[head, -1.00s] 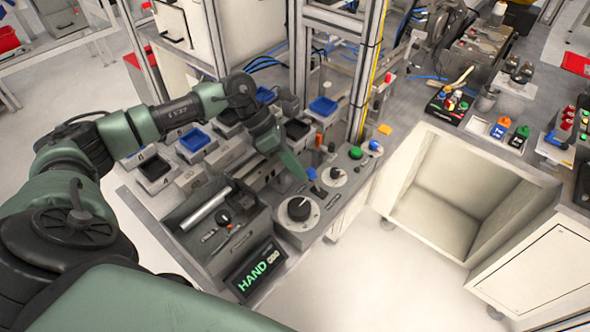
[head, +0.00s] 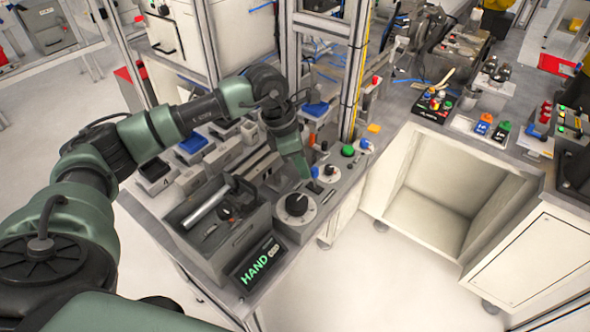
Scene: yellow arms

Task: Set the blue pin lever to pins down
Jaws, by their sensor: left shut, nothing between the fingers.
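A small blue knob (head: 315,172), which looks like the tip of the blue pin lever, stands on the grey control panel (head: 330,200) near the middle. Its exact lever position is too small to tell. My left gripper (head: 305,177) reaches down from the upper left, with its narrow green fingers shut and empty. The fingertips are close beside the left of the blue knob; I cannot tell whether they touch it. My right gripper is not in view.
A large black dial (head: 296,205) sits just in front, and a green button (head: 347,151) and blue button (head: 364,144) lie to the right. A display (head: 258,262) reads HAND. A tool tray (head: 222,250) is at left. An upright frame (head: 356,80) rises behind.

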